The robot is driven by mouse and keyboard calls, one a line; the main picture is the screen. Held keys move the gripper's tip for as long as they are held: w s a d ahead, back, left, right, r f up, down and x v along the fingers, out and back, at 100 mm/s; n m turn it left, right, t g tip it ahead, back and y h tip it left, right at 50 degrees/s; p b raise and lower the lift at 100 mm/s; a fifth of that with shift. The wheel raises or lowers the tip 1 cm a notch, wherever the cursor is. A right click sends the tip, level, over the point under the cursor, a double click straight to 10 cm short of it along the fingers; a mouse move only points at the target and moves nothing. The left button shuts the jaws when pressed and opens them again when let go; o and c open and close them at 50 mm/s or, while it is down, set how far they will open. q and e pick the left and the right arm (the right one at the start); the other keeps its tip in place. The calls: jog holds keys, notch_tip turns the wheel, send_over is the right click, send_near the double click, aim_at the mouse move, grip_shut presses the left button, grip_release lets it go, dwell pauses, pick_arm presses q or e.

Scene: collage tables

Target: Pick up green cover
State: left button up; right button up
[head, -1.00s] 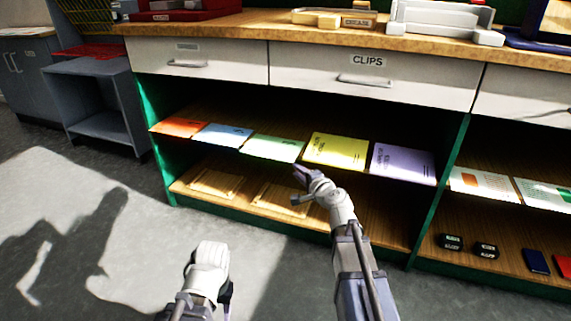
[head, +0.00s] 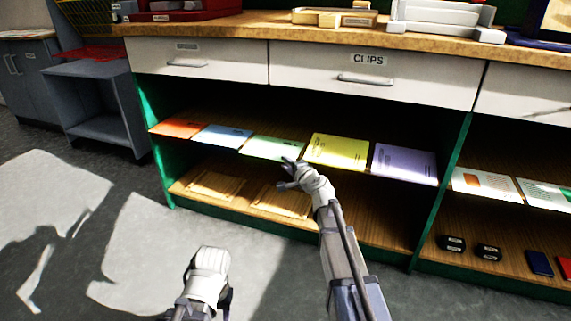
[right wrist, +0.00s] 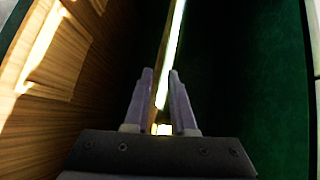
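The green cover (head: 268,147) lies flat on the upper shelf, its front edge near the shelf's front, between a blue cover and a yellow cover. My right gripper (head: 288,166) is at the front edge of the green cover, near its right corner. In the right wrist view the fingers of my right gripper (right wrist: 162,73) are apart. A thin pale strip shows edge-on beyond and between them; I cannot tell which cover it belongs to. I see no cover held. My left gripper (head: 212,272) hangs low over the floor, its fingers mostly hidden.
Orange (head: 177,128), blue (head: 222,136), yellow (head: 337,150) and purple (head: 404,162) covers share the upper shelf. Wooden panels (head: 215,185) lie on the lower shelf. A drawer marked CLIPS (head: 368,72) is above. A green upright (head: 440,190) bounds the bay at right.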

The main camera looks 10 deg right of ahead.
jog(key=shift+c, duration=0.6)
jog(key=shift+c, duration=1.1)
grip_shut()
jog(key=shift+r, duration=0.15)
notch_tip(320, 180, up, 2)
jog(key=shift+r+p, duration=0.1)
jog(key=shift+p, duration=1.15)
jog(key=r+p+v, duration=0.2)
jog(key=p+v, duration=0.3)
jog(key=v, duration=0.9)
jog(key=shift+r, duration=0.2)
